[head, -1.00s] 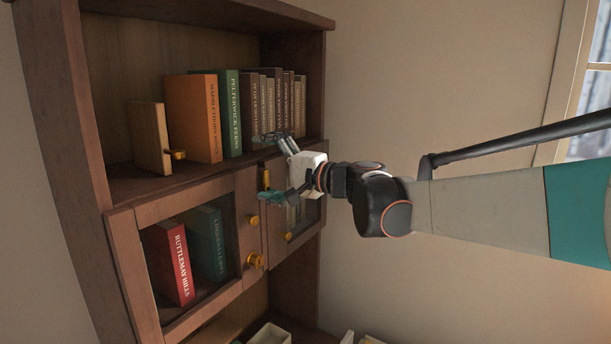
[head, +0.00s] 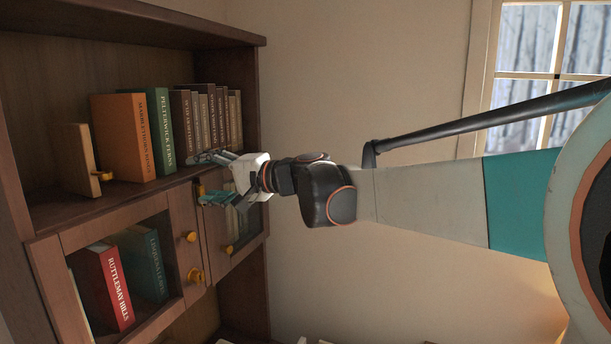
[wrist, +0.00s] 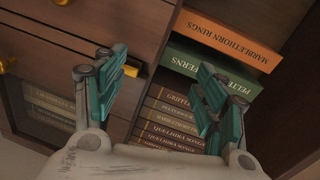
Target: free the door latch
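The bookcase has two glass-fronted doors, a left door (head: 70,240) and a right door (head: 240,215). A small yellow bar (head: 200,188) sits near the top of the right door's frame, beside my fingers; it also shows in the wrist view (wrist: 131,71), close by the left finger. I cannot tell whether they touch. A yellow turn-piece (head: 195,275) and a round yellow knob (head: 190,237) are on the strip between the panes. Which yellow part is the latch is not clear. My gripper (head: 200,178) is open in front of the right door's upper edge; the wrist view (wrist: 162,62) shows nothing between its teal fingers.
Upright books, including an orange one (head: 122,138) and a green one (head: 160,132), stand on the shelf just above the doors. A wooden block with a yellow knob (head: 82,160) stands at their left. A red book (head: 102,288) is behind the left pane.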

